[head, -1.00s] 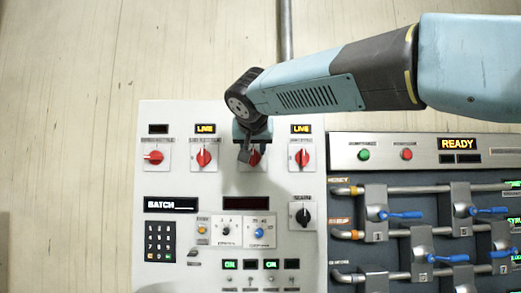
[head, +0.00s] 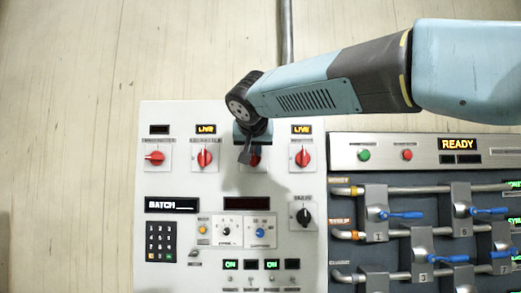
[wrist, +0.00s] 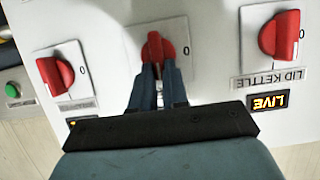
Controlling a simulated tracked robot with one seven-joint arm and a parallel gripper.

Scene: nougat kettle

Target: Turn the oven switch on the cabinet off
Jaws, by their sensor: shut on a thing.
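The cabinet's white panel (head: 165,110) carries a row of red rotary switches. My gripper (wrist: 158,68) is shut on the third switch from the left, a red knob (wrist: 155,47) also partly visible in the head view (head: 256,160). In the wrist view this knob stands roughly upright, with a 0 mark to its right. Its label and display are hidden behind my gripper, so I cannot read whether it is the oven switch. The second switch (head: 205,158), labelled LID KETTLE in the wrist view, and the fourth switch (head: 303,158) stand upright under lit LIVE displays.
The leftmost red switch (head: 154,158) lies horizontal under a dark display. Below are a keypad (head: 161,241), small dials and a black knob (head: 303,215). To the right are green and red buttons (head: 406,154) and pipes with blue-handled valves (head: 402,214). Bare floor lies behind the cabinet.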

